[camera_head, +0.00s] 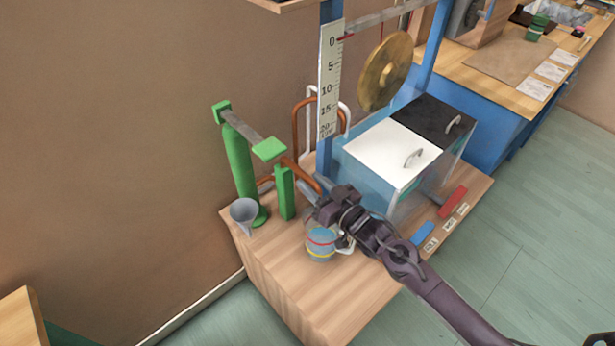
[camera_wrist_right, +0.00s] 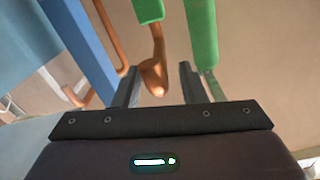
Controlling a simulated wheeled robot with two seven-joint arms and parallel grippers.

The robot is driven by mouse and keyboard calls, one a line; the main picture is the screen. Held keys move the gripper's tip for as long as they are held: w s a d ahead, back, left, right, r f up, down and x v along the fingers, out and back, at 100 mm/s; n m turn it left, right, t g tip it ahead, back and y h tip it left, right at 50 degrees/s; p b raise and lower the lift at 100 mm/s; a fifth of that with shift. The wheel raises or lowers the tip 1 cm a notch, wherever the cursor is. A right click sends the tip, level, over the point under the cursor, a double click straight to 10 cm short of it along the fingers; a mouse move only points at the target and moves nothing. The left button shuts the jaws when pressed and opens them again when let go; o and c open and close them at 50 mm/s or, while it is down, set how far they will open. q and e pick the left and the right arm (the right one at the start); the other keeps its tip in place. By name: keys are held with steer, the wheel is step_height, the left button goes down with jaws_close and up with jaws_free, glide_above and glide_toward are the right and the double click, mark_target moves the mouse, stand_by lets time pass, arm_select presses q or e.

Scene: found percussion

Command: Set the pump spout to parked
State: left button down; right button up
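The green pump (camera_head: 239,165) stands upright at the left of the wooden table, with a grey bar and green block on top. A copper-coloured spout (camera_head: 304,176) slants down toward my right gripper (camera_head: 317,195). In the right wrist view, the right gripper (camera_wrist_right: 159,76) is open. The spout's rounded end (camera_wrist_right: 153,77) shows between its two fingers, with visible gaps on both sides. In the head view the spout's end is hidden or too small to tell from the fingers. My left gripper is not in view.
A clear jug (camera_head: 320,250) with red and yellow bands stands below my right wrist. A grey funnel (camera_head: 243,213) and a short green post (camera_head: 285,192) stand nearby. A blue frame with a scale (camera_head: 329,80) and white-lidded tank (camera_head: 385,150) stand behind.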

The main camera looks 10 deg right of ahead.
mark_target(300, 176)
steer(key=shift+x, duration=1)
steer(key=shift+w, duration=0.1)
steer(key=c, duration=0.8)
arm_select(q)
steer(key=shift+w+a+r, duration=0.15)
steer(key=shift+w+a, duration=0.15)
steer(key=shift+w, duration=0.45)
arm_select(e)
jaws_close()
